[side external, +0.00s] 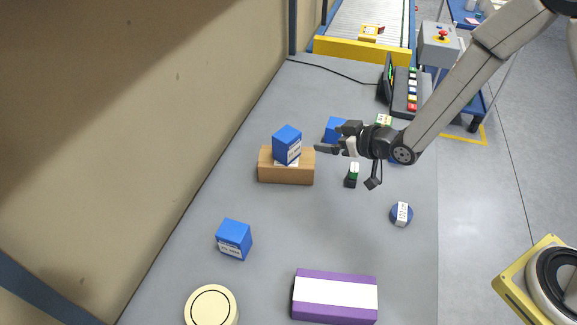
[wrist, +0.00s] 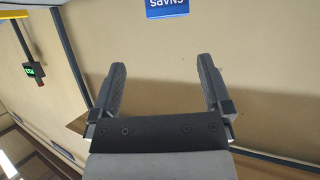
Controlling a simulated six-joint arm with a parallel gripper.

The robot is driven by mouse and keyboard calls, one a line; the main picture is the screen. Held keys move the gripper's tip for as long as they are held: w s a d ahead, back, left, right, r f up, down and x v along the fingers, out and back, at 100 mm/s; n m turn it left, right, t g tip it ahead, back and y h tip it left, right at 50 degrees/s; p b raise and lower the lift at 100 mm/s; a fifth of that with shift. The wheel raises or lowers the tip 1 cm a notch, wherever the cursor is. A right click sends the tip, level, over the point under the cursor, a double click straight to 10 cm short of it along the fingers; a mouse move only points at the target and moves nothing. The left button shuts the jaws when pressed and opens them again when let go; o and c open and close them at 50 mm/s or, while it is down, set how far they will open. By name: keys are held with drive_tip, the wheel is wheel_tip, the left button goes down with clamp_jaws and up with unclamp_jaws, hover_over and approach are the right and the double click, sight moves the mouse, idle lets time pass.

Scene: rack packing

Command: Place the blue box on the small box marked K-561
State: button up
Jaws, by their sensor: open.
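A blue box (side external: 287,144) with a white label sits slightly turned on top of a small brown box (side external: 272,172). The brown box has a white patch on top, mostly covered by the blue box; I cannot read a marking. My gripper (side external: 337,138) is open and empty, just right of the blue box and apart from it. In the wrist view my gripper (wrist: 161,66) shows its two fingers spread with nothing between them. A blue labelled face (wrist: 167,8) reading "SNAPS" upside down shows at the top edge, beyond the fingertips.
Another blue box (side external: 234,238) stands front left, and one (side external: 333,127) is partly behind my gripper. The middle front is clear.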

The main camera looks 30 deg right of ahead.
drive_tip(key=s+d+r+m+g+h, duration=0.1)
drive_tip(key=s+d+g, duration=0.3)
drive_tip(key=s, duration=0.5)
drive_tip(key=s+d+r+m+g+h, duration=0.2)
drive_tip(key=s+d+g, duration=0.3)
drive_tip(key=s+d, duration=0.3)
drive_tip(key=shift+s+r+m+h, duration=0.25)
drive_tip(key=shift+s+m+h, duration=0.45)
drive_tip(key=shift+s, duration=0.5)
